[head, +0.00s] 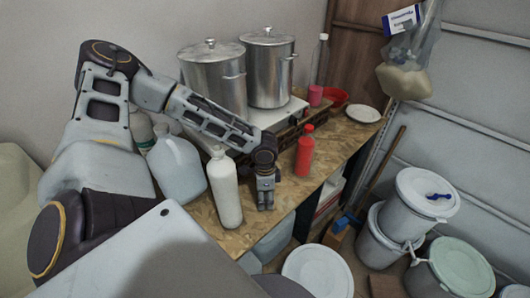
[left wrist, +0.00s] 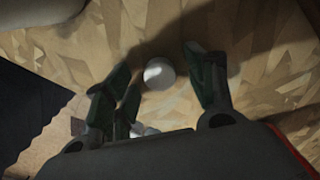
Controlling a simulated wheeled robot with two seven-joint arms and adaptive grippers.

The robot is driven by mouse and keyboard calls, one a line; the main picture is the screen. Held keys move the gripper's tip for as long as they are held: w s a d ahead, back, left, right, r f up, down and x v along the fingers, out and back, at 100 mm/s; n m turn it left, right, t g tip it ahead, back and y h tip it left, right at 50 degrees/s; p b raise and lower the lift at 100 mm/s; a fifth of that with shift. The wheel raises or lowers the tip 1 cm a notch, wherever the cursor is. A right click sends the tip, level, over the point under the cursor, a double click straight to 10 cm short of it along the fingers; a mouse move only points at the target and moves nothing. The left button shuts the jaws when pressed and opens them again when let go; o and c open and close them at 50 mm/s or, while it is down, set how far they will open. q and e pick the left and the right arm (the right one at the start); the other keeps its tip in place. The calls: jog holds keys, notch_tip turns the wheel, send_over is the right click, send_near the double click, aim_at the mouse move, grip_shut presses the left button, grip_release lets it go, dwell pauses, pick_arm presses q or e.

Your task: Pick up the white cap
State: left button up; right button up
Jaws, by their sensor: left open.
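The white cap (left wrist: 159,73) is small and round and lies on the wooden worktop in the left wrist view. My left gripper (left wrist: 163,82) is open, with one finger on either side of the cap and space between each finger and it. In the head view my left gripper (head: 265,193) points down at the worktop near its front edge. I cannot make out the cap in the head view. My right gripper is not in view.
A white bottle (head: 225,188) stands left of the gripper and a red bottle (head: 305,152) to its right. The worktop's front edge (head: 312,192) is close. White drums (head: 425,205) stand at right.

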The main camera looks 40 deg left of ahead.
pick_arm(q)
jog(key=shift+c, duration=0.3)
jog(key=c, duration=0.7)
jog(key=shift+r, duration=0.1)
jog(key=shift+r, duration=4.9)
jog(key=shift+r, duration=0.1)
